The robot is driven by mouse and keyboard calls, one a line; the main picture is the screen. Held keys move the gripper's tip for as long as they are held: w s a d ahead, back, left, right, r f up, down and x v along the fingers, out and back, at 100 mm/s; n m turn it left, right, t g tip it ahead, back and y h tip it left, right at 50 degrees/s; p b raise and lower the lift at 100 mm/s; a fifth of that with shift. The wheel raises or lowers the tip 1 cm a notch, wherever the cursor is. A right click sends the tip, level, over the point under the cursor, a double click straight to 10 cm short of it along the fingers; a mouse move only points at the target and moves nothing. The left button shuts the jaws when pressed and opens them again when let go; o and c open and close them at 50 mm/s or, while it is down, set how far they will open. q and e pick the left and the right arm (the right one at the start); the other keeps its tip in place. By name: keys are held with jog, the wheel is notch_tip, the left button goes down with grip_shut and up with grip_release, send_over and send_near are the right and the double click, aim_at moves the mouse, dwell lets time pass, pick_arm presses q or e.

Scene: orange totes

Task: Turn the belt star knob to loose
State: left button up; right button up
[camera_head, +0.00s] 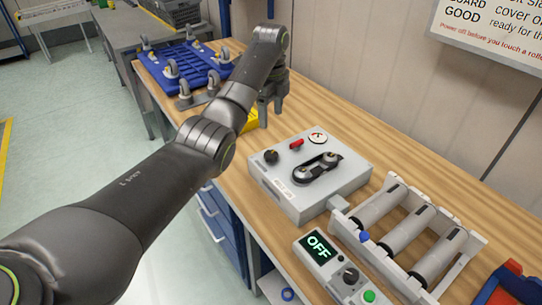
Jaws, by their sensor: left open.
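A grey box (335,190) with a label on its front stands on the wooden bench. A small black knob (271,157) sits at the left of its top, and looks like the star knob; its setting is too small to read. A black belt on two pulleys (318,168) lies on the box top, with a red lever (296,144) and a round gauge (317,137) behind it. My left gripper (271,112) is open and empty, pointing down behind the box, apart from the knob. My right gripper is not in view.
A roller conveyor (406,232) and a control box reading OFF (318,246) stand at the front right. A blue rack with casters (185,70) lies at the back left. A yellow object (250,120) is partly hidden by my left arm. Bare bench lies right of the gripper.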

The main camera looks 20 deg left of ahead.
aim_at(271, 154)
pick_arm(q)
notch_tip(271, 154, down, 12)
jog(key=shift+r+p, duration=0.1)
jog(key=shift+p, duration=0.85)
jog(key=shift+f, duration=0.8)
jog(key=shift+c, duration=0.3)
jog(key=c, duration=0.9)
